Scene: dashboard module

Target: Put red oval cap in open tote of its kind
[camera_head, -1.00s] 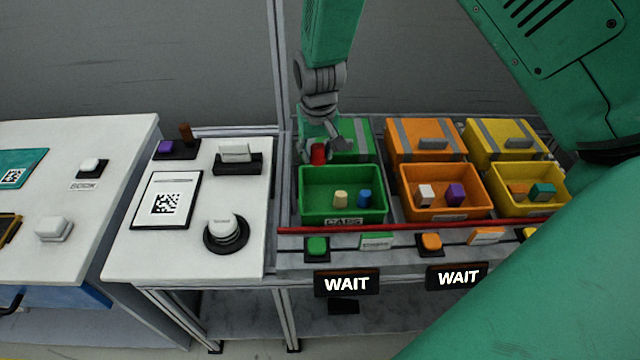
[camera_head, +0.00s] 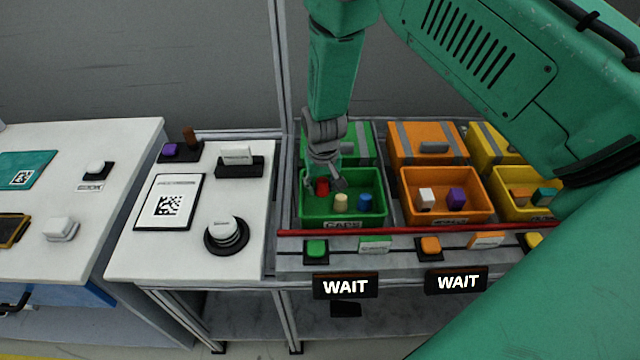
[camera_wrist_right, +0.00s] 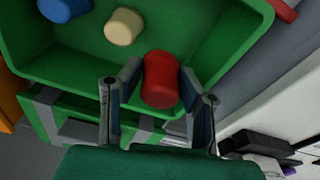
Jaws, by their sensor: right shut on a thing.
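The red oval cap (camera_head: 322,187) is between the fingers of my right gripper (camera_head: 324,184), at the back left of the open green tote (camera_head: 343,214) labelled CAPS. In the right wrist view the red cap (camera_wrist_right: 161,80) sits between the two fingertips (camera_wrist_right: 160,85), which are shut on it, with the tote's green floor behind it. I cannot tell whether the cap touches the floor. A cream cap (camera_head: 341,202) and a blue cap (camera_head: 365,201) stand in the same tote. My left gripper is not in view.
An orange tote (camera_head: 447,214) with a white and a purple block stands to the right, then a yellow tote (camera_head: 522,207). Closed lidded totes stand behind. A red rail (camera_head: 400,230) runs along the front, above buttons and two WAIT signs (camera_head: 345,286).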

